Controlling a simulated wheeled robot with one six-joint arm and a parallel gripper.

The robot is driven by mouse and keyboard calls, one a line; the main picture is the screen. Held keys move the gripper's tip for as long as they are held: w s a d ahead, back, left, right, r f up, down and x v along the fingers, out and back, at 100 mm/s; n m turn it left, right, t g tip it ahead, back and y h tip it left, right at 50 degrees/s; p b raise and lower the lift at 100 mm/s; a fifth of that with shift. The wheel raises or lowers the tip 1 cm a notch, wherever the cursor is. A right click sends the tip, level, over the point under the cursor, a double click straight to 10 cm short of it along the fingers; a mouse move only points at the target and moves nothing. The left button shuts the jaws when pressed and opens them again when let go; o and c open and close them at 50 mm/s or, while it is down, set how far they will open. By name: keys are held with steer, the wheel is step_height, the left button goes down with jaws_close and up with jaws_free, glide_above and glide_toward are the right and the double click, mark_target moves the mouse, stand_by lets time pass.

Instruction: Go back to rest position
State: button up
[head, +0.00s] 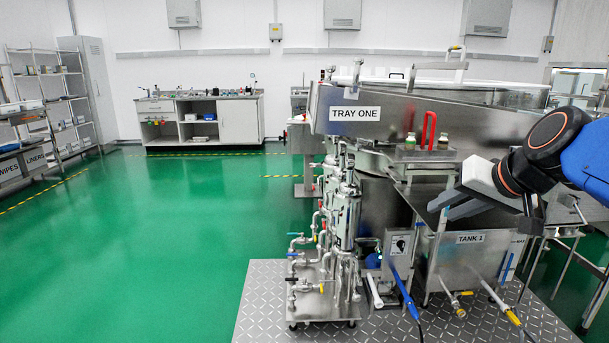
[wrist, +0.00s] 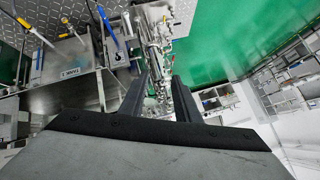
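My gripper (head: 441,212) is at the right in the head view, held out from my dark and blue arm. Its grey fingers point left and down, in front of the rotary washer (head: 455,110) and over the area of the TANK 1 box (head: 470,255). In the wrist view my gripper (wrist: 161,78) shows two dark fingers standing apart, with nothing held between them. The washer's pipework shows beyond and between the fingers. I cannot tell the exact gap between my gripper and the tank.
The TRAY ONE sign (head: 354,114) is on the washer's side. Valves and pipes (head: 335,235) stand on a diamond-plate platform (head: 262,305). A shelf rack (head: 50,105) is at the left and a white workbench (head: 240,120) at the back. Green floor (head: 170,220) is open at the left.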

steer(key=s+f+n+g+h, duration=0.2)
steer(key=s+f+g, duration=0.2)
steer(key=s+f, duration=1.3)
step_height(320, 180, down, 3)
steer(key=shift+s+a+f+n+h, duration=0.15)
steer(key=shift+s+a+n+h, duration=0.15)
steer(key=shift+n, duration=0.1)
